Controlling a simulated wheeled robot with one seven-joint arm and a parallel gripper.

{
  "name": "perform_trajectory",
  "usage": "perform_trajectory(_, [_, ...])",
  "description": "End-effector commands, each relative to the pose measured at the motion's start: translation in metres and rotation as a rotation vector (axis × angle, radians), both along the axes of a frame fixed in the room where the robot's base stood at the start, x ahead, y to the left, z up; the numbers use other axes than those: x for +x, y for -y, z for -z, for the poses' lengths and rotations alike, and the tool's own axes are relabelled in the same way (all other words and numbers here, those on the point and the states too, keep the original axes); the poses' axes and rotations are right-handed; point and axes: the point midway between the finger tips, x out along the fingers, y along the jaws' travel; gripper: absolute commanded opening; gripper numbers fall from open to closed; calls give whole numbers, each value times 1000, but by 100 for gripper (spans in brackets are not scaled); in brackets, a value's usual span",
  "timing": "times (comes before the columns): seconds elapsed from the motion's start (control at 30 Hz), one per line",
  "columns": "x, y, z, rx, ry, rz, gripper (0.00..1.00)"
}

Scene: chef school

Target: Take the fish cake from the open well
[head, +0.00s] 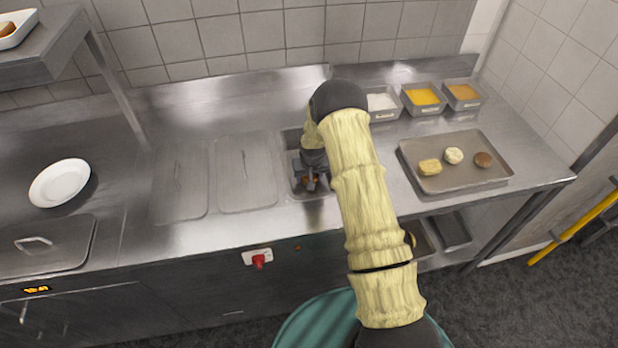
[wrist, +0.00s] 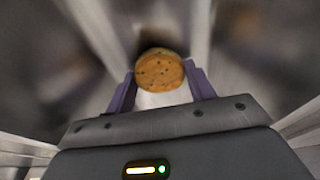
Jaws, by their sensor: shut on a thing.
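The fish cake (wrist: 160,72) is round, orange-brown and dark-speckled. In the wrist view it sits between the two fingers of my gripper (wrist: 160,88), which is shut on it. In the head view my gripper (head: 311,182) points down into the open well (head: 296,142), and a bit of brown shows at the fingertips. My arm hides part of the well. I cannot tell whether the fish cake touches the well's floor.
Two lidded wells (head: 247,172) lie left of the open well. A tray (head: 455,183) with three patties is to the right, and three small pans (head: 423,107) stand behind it. A white plate (head: 60,184) lies at far left. The counter between plate and lids is clear.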

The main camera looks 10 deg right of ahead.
Motion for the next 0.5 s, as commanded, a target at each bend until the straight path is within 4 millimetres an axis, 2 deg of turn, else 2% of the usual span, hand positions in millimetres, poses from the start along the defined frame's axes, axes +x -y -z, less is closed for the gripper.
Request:
perform_trajectory(0.23, [1, 0, -14, 0, 3, 0, 30])
perform_trajectory(0.5, [1, 0, -58, 0, 5, -1, 30])
